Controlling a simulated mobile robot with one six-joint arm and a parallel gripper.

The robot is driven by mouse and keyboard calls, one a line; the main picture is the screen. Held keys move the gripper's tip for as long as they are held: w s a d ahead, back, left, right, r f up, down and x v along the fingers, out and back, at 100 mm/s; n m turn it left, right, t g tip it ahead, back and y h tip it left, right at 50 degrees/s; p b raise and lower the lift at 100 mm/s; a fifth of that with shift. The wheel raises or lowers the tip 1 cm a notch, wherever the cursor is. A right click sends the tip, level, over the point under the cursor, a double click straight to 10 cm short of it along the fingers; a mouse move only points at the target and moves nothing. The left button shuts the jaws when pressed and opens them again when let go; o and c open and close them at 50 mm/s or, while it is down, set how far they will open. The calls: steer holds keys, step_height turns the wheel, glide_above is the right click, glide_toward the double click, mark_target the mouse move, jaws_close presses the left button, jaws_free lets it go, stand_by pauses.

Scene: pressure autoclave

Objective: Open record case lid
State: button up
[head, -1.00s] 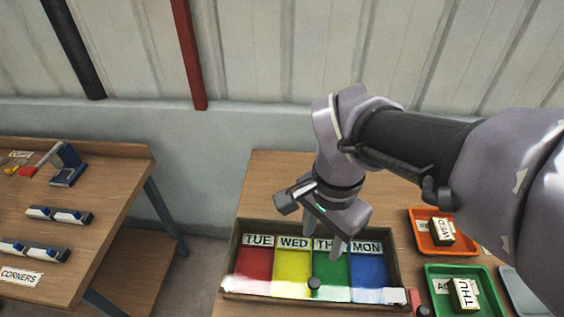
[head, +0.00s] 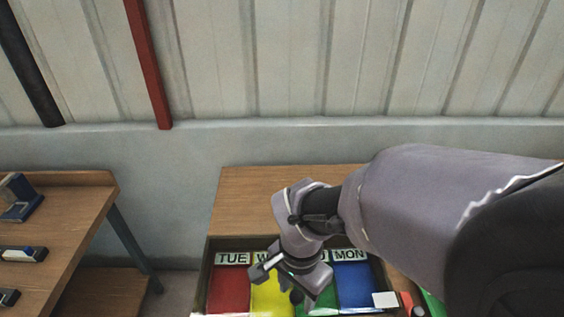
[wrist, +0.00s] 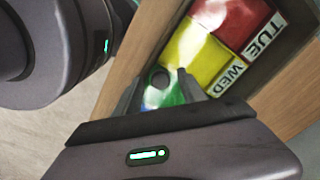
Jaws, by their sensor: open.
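The record case (head: 208,262) is a shallow brown tray-like case with red, yellow, green and blue sections labelled TUE, WED, a partly hidden label and MON. A glossy clear lid seems to cover it, and it looks closed. A dark round knob (head: 296,297) stands near its front middle; it also shows in the wrist view (wrist: 160,77). My gripper (head: 304,290) is open over the front of the case and covers parts of the yellow and green sections. In the wrist view my two fingers (wrist: 160,88) are on either side of the knob; contact cannot be told.
A white block (head: 385,299) and a red block (head: 407,302) are at the case's front right corner. Part of a green tray (head: 432,303) shows beside my arm. Bare table (head: 245,190) lies behind the case. Another bench (head: 75,215) stands at left.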

jaws_close()
stand_by(1.4)
